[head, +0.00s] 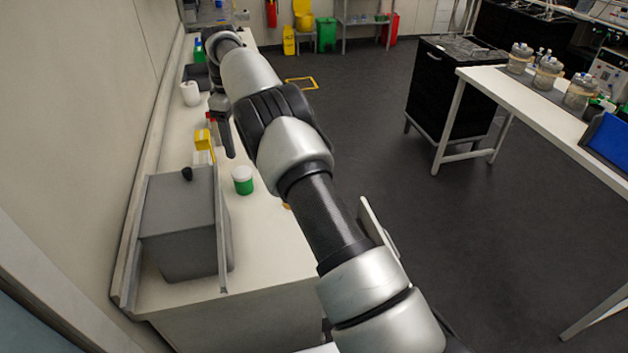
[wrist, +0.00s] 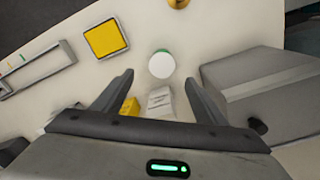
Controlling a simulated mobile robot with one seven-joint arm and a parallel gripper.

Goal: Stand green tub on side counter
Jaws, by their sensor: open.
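The green tub (head: 242,181), with a white lid, stands upright on the pale counter (head: 268,240) along the left wall, just right of a grey lidded box. In the wrist view the tub (wrist: 162,65) is seen from above, mostly its white lid with a green edge. My gripper (wrist: 159,80) is open and empty; the tub shows just beyond its fingertips, apart from them. In the head view my arm reaches over the counter and the dark gripper hangs above it, behind the tub, with its fingertips partly unclear.
The grey box (head: 180,238) stands close to the tub on the near counter. Yellow items (head: 203,141) and a white container (head: 190,93) stand farther back. A white table (head: 530,108) with several jars and a blue bin (head: 608,140) is at right. The floor between is open.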

